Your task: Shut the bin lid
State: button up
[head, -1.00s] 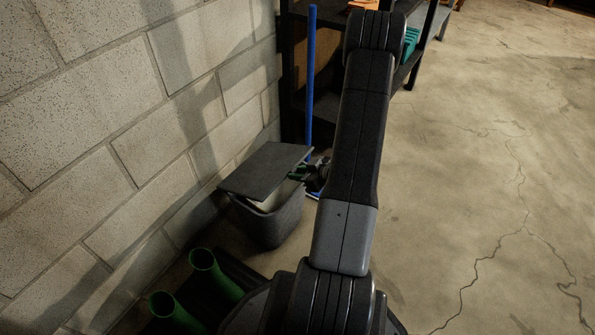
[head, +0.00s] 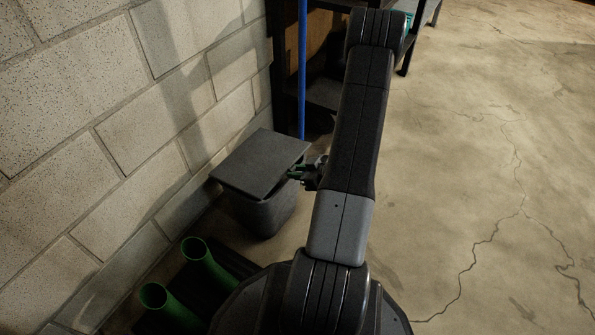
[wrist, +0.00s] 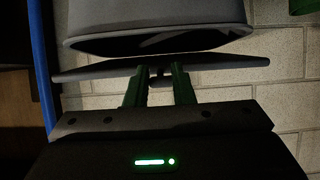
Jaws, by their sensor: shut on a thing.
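The dark grey bin (head: 266,213) stands on the floor by the block wall. Its flat grey lid (head: 260,160) lies over the top, roughly level, covering the opening in the head view. My gripper (head: 294,174) is at the lid's right edge, shut on it. In the wrist view, which looks upside down, the bin (wrist: 155,20) is at the top and the lid (wrist: 90,72) shows as a thin plate. The green fingers of my gripper (wrist: 158,82) are at a small dark piece on the lid's edge. A dark gap shows between rim and lid there.
A blue pole (head: 302,70) stands behind the bin, beside a dark shelf (head: 325,95). Two green tubes (head: 190,270) are at the lower left. The block wall (head: 90,150) is close on the left. The concrete floor (head: 480,180) at right is clear.

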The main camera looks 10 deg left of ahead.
jog(key=f, duration=0.1)
jog(key=f+b, duration=0.1)
jog(key=f, duration=0.2)
jog(key=shift+s+d, duration=0.1)
jog(key=shift+d, duration=0.15)
jog(key=o, duration=0.9)
jog(key=shift+r, duration=0.1)
jog(key=shift+p+v, duration=2.7)
jog(key=shift+v, duration=4.2)
jog(key=shift+a, duration=0.1)
